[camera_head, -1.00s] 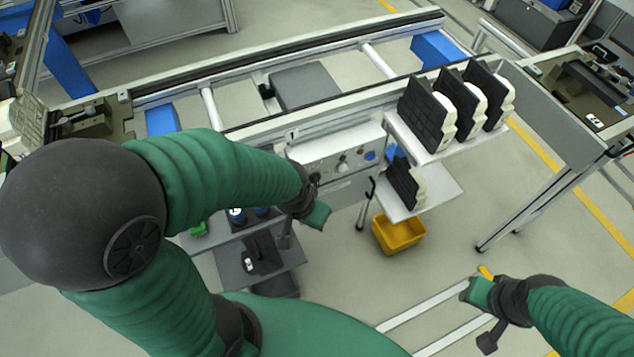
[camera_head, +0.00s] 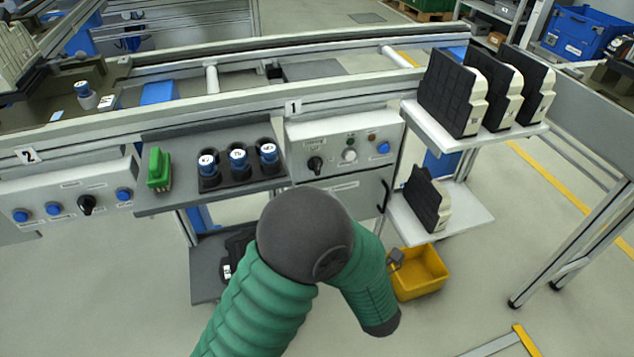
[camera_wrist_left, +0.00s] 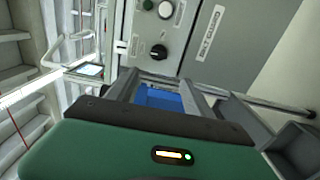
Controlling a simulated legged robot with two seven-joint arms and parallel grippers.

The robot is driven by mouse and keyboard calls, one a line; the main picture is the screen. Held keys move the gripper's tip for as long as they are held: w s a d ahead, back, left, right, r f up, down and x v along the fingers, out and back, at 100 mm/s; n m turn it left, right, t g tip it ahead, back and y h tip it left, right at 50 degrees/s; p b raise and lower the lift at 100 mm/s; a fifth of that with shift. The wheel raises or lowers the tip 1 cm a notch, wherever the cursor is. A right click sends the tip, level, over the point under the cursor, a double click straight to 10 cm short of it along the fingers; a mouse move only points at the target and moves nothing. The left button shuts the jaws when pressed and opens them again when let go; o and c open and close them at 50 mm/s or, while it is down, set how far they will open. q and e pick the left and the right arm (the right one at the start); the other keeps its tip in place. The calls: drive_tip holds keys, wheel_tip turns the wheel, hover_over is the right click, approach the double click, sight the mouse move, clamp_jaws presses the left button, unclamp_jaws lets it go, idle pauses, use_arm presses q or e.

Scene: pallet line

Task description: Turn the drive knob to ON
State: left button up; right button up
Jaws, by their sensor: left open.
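The control panel marked 1 (camera_head: 345,140) carries a black rotary knob (camera_head: 315,164), a white button (camera_head: 349,155) and a blue button (camera_head: 383,148). The knob's pointer direction is too small to tell. In the left wrist view the same black knob (camera_wrist_left: 158,52) is ahead, beyond my left gripper (camera_wrist_left: 165,86), with the white button (camera_wrist_left: 165,10) nearby. The gripper is open, empty and apart from the knob. In the head view my left arm rises below the panel, and its gripper is mostly hidden. My right gripper is out of view.
A shelf left of the panel (camera_head: 150,205) holds several blue-topped items (camera_head: 238,160) and a green part (camera_head: 159,168). Another panel with a black knob (camera_head: 87,203) is far left. Right are shelves with black-and-white parts (camera_head: 452,92) and a yellow bin (camera_head: 428,275).

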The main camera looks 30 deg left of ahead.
use_arm(q)
drive_tip(key=b, duration=0.2)
approach(318, 171)
drive_tip(key=x, duration=0.8)
drive_tip(key=shift+w+a+f, duration=0.1)
drive_tip(key=shift+w+a, duration=0.15)
drive_tip(key=shift+a, duration=0.05)
drive_tip(key=shift+w+a, duration=0.2)
drive_tip(key=shift+a, duration=0.15)
drive_tip(key=shift+d, duration=0.3)
drive_tip(key=shift+d+r, duration=0.1)
drive_tip(key=shift+r, duration=0.15)
drive_tip(key=shift+c, duration=1.1)
clamp_jaws()
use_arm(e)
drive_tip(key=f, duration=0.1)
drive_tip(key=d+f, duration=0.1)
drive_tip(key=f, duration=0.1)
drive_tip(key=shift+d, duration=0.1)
